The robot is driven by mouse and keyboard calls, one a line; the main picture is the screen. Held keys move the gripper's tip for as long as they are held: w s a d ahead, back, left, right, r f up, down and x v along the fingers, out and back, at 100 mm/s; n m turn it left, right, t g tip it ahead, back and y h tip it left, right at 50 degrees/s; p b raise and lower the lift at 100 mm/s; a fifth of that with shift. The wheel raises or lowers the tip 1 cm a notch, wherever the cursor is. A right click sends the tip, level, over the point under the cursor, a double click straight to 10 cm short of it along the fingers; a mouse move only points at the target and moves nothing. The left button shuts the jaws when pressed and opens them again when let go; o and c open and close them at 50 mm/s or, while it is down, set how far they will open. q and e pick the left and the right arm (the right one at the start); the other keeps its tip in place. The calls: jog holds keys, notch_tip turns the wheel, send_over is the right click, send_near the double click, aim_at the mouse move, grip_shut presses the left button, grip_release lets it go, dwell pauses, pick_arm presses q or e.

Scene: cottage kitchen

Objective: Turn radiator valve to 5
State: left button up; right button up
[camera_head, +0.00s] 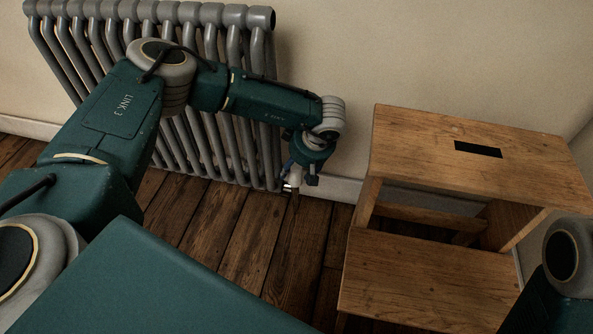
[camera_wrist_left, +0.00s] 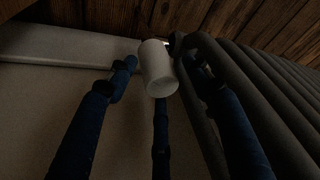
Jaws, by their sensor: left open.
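The grey column radiator (camera_head: 215,140) stands against the wall at the upper left of the head view. Its white cylindrical valve knob (camera_wrist_left: 158,70) shows in the left wrist view, and a small pale part of it (camera_head: 295,177) shows at the radiator's lower right end in the head view. My left gripper (camera_head: 298,182) reaches down there. In the left wrist view its blue fingers (camera_wrist_left: 160,72) are spread on both sides of the knob, with gaps visible. No numbers on the knob can be read. My right gripper is out of view.
A wooden step stool (camera_head: 440,215) stands on the right, close to my left wrist. A pale skirting board (camera_head: 345,188) runs along the wall. The dark plank floor (camera_head: 240,240) is bare between the radiator and the stool.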

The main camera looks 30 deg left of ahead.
pick_arm(q)
jog(key=shift+f, duration=0.1)
jog(key=c, duration=1)
jog(key=shift+a+n+p, duration=0.15)
jog(key=shift+n+p, duration=0.25)
jog(key=shift+p, duration=0.2)
jog(key=shift+c, duration=0.2)
jog(key=o, duration=1)
jog(key=shift+a, duration=0.15)
jog(key=shift+o, duration=0.2)
jog(key=shift+d+r, duration=0.4)
jog(key=shift+r, duration=0.05)
jog(key=v, duration=1.1)
